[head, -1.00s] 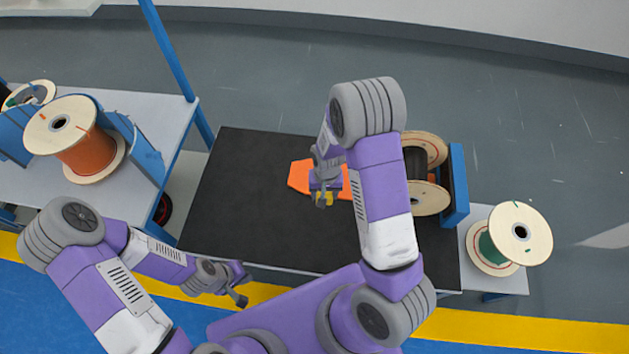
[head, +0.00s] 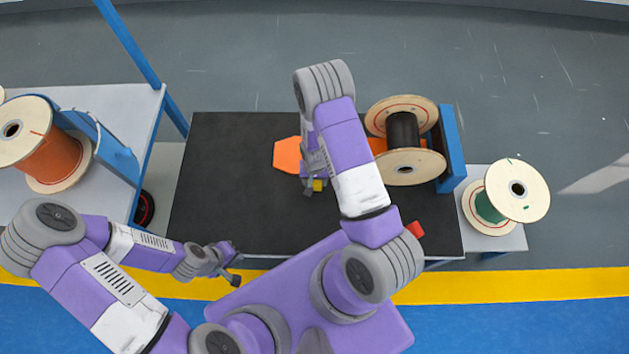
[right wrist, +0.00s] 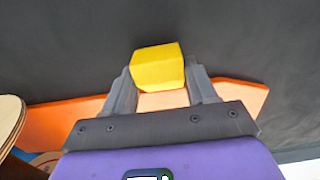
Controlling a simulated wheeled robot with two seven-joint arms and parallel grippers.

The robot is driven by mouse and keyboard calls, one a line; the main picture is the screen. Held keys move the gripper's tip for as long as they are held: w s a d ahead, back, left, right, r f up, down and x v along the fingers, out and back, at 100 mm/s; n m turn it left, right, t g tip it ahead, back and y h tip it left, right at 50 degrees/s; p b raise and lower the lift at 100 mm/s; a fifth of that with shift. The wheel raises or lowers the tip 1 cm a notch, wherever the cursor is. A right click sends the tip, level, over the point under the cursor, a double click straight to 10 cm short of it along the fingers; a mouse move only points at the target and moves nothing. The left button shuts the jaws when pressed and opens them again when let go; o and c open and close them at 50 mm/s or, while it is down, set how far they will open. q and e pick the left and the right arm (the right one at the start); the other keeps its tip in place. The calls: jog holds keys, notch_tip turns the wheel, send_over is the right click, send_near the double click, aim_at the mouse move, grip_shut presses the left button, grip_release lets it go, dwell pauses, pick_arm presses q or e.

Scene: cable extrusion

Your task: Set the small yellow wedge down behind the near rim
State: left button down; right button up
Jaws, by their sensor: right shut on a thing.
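My right gripper (head: 311,188) is shut on the small yellow wedge (head: 318,185), above the black table top. The right wrist view shows the wedge (right wrist: 158,67) between the two fingers, with an orange piece (right wrist: 60,121) behind them. In the head view this orange piece (head: 287,155) lies beyond the gripper, partly hidden by my right arm. A wooden spool with black cable (head: 403,131) stands right of the arm. Its near rim (head: 408,167) faces me, and the wedge is left of it and apart from it. My left gripper (head: 234,267) is empty near the table's front edge; its finger gap is unclear.
The left half of the black table (head: 225,180) is clear. A blue upright (head: 451,150) stands right of the black spool. A red piece (head: 415,230) lies near the front right edge. An orange-cable spool (head: 55,160) and a green-cable spool (head: 486,207) stand on side tables.

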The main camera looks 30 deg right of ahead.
jog(key=shift+f, duration=0.35)
jog(key=shift+r, duration=0.1)
jog(key=shift+f, duration=0.25)
jog(key=o, duration=1.1)
jog(key=shift+r, duration=0.1)
jog(key=shift+c, duration=0.2)
jog(key=shift+r, duration=0.1)
